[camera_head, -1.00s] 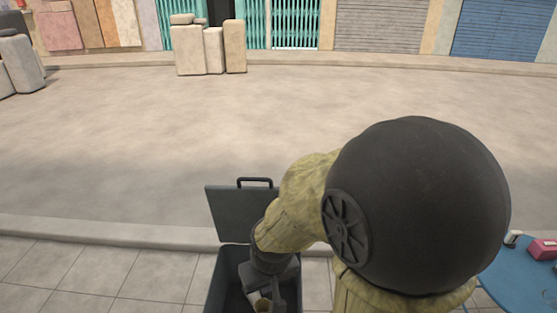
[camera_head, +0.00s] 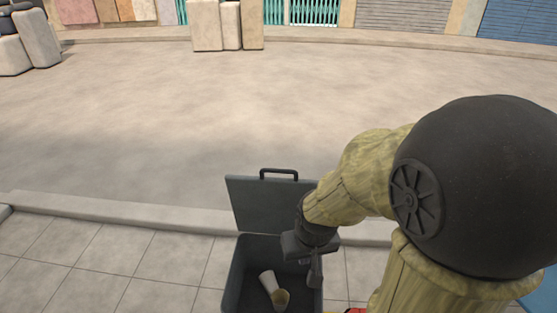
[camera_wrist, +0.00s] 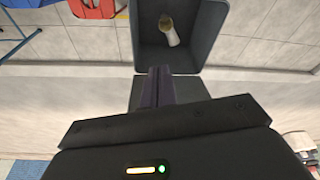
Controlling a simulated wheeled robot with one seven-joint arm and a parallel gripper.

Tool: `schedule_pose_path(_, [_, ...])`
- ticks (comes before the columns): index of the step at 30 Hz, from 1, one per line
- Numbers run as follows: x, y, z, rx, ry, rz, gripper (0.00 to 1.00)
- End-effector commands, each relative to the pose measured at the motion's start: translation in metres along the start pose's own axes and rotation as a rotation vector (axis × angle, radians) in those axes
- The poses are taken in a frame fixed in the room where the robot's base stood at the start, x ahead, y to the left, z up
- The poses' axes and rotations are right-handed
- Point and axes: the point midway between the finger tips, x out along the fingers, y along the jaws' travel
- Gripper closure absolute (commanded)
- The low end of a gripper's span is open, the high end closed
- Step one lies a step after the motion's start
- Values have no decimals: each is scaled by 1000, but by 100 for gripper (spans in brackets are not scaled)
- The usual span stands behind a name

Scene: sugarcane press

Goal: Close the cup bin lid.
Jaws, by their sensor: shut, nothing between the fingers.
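The dark grey cup bin (camera_head: 236,276) stands on the pavement at the bottom middle of the head view. Its lid (camera_head: 262,205) is open and stands up at the far edge, with a black handle (camera_head: 279,172) on top. A pale cup (camera_head: 269,284) lies tilted inside; it also shows in the wrist view (camera_wrist: 172,36). My gripper (camera_head: 314,278) is shut and empty, over the right side of the bin opening. In the wrist view the fingers (camera_wrist: 159,76) point at the bin's hinge side, and my gripper hides much of the lid. I cannot tell whether it touches the lid.
A kerb (camera_head: 120,209) and open road lie beyond the bin. Sacks or blocks (camera_head: 228,25) stand across the road. Red (camera_wrist: 93,8) and blue (camera_wrist: 30,2) objects are at the wrist view's upper left. Tiled pavement left of the bin is clear.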

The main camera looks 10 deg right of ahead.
Motion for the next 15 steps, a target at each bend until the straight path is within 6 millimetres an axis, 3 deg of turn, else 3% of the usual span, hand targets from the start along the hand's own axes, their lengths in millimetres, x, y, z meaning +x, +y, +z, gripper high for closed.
schedule_pose_path(5, [-28, 3, -43, 30, 1, 10, 100])
schedule_pose_path(15, [-69, 1, -157, 115, 14, 36, 100])
